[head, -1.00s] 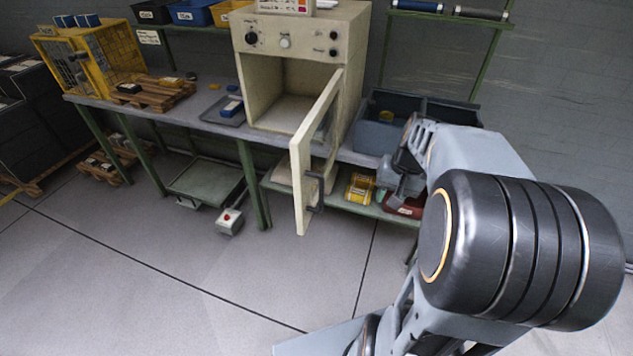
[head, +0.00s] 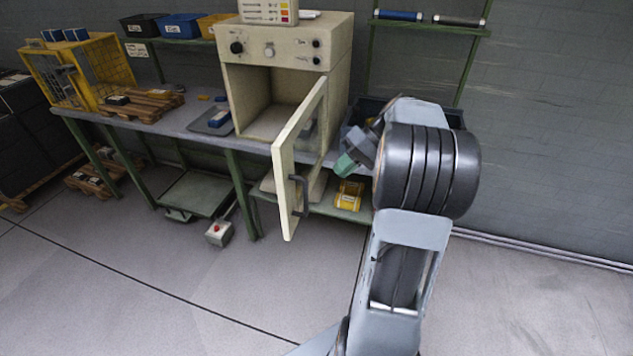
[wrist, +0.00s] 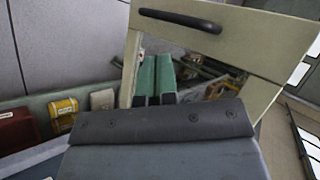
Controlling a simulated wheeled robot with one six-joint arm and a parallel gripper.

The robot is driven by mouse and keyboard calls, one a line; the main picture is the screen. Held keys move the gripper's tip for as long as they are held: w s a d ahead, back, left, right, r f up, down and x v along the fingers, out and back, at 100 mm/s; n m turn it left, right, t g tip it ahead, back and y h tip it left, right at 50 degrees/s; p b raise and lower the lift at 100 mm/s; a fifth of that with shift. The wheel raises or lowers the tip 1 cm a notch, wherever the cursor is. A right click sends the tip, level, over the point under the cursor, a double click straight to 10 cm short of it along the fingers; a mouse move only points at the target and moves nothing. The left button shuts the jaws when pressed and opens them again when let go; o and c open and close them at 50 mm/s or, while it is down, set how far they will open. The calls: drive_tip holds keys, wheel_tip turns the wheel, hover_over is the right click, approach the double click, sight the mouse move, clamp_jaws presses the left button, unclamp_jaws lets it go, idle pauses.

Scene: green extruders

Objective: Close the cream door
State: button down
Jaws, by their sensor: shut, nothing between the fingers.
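The cream door (head: 286,181) stands wide open on the right side of the cream oven-like cabinet (head: 237,77), swung out past the bench front. Its dark handle (head: 303,194) is on the face turned toward my arm. My gripper (head: 346,165) is to the right of the door, apart from it in the head view, with green fingertips. In the wrist view the door (wrist: 236,36) fills the upper part, with its handle (wrist: 180,17) at the top. The two green fingers (wrist: 155,78) are together and empty, pointing toward the door's window; contact cannot be told.
The bench (head: 180,128) holds a yellow cage (head: 95,68), a small pallet and a grey tray (head: 212,121). A yellow package (head: 348,195) lies on the lower shelf. A red-button box (head: 219,233) stands on the floor. The floor before the door is clear.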

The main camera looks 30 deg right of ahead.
drive_tip(key=w+a+f, duration=0.1)
drive_tip(key=a+f, duration=0.1)
drive_tip(key=a, duration=0.4)
drive_tip(key=shift+w+a+f, duration=0.15)
drive_tip(key=shift+a+f, duration=0.1)
drive_tip(key=shift+a, duration=0.05)
